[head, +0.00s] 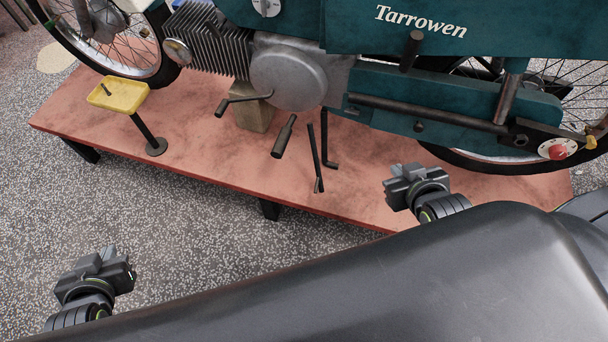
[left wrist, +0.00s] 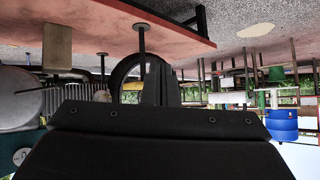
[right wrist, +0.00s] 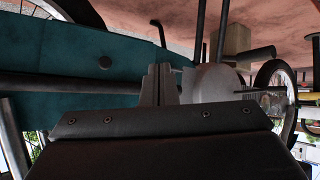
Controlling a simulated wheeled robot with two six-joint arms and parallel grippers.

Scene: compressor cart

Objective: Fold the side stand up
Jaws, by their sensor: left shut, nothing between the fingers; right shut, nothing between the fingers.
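A dark, thin leg that looks like the side stand (head: 314,150) hangs from the underside of the teal motorcycle (head: 440,90), slanting down with a small foot at its lower end. A second dark L-shaped rod (head: 325,140) hangs just to its right; which rod is the stand is not fully certain. Two dark rods also show at the top of the right wrist view. My right gripper (head: 404,173) is shut and empty, right of the leg and apart from it, near the platform's front edge. My left gripper (head: 95,262) is shut and empty over the ground at lower left, far from the leg.
The motorcycle stands on a low reddish platform (head: 210,150). A black footpeg (head: 284,137), a crank-shaped pedal (head: 240,101) and a wooden block (head: 252,115) are left of the leg. A yellow-topped post (head: 118,95) stands further left. Gravel before the platform is clear.

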